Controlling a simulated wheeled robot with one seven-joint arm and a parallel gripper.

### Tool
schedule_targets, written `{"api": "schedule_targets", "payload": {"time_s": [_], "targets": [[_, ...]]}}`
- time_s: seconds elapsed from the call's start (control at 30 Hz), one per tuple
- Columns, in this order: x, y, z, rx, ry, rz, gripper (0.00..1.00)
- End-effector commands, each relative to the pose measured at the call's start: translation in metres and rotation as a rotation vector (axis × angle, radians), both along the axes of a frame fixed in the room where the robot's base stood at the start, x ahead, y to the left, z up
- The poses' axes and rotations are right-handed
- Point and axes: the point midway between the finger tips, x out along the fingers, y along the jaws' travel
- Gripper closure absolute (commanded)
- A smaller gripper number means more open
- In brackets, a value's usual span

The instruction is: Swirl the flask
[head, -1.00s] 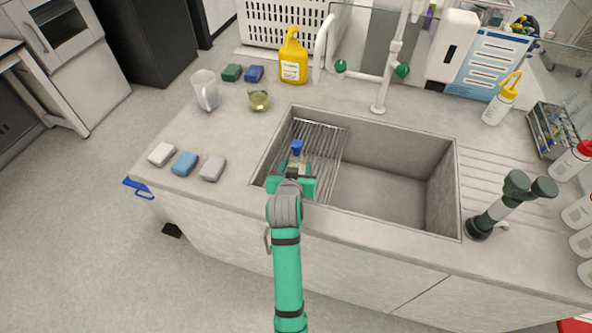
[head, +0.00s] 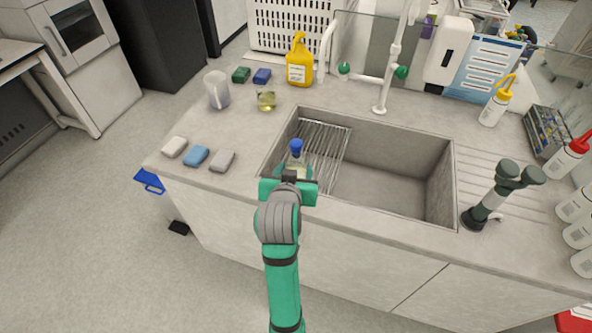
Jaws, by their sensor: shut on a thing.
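The flask (head: 296,159) is clear glass with a blue cap and some pale yellowish liquid. It is upright over the left front part of the sink, in front of the metal rack. My gripper (head: 290,181) is at the end of the green and grey arm, at the sink's front edge. It is shut on the flask; its fingers and the flask's lower part are mostly hidden by the gripper body. I cannot tell how far the flask is above the sink floor.
The sink (head: 395,185) has a wire rack (head: 325,145) at its left. Sponges (head: 196,156) lie on the counter to the left. A small glass with yellow liquid (head: 266,100), a pitcher (head: 216,90) and a yellow bottle (head: 299,62) stand behind. A tap (head: 381,95) rises at the back.

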Motion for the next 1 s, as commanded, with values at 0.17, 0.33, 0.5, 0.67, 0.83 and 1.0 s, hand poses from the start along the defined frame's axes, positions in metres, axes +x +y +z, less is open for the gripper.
{"api": "schedule_targets", "payload": {"time_s": [0.17,0.33,0.5,0.67,0.83,1.0], "targets": [[-0.001,0.0,0.016,0.0,-0.006,0.0,0.79],[-0.002,-0.001,0.031,0.0,-0.005,-0.003,0.79],[-0.002,-0.001,0.045,0.0,-0.005,-0.003,0.79],[-0.002,-0.001,0.052,0.0,-0.003,-0.003,0.79],[-0.002,-0.001,0.053,0.001,-0.002,-0.003,0.79],[-0.002,-0.002,0.053,0.0,-0.002,-0.004,0.79]]}}
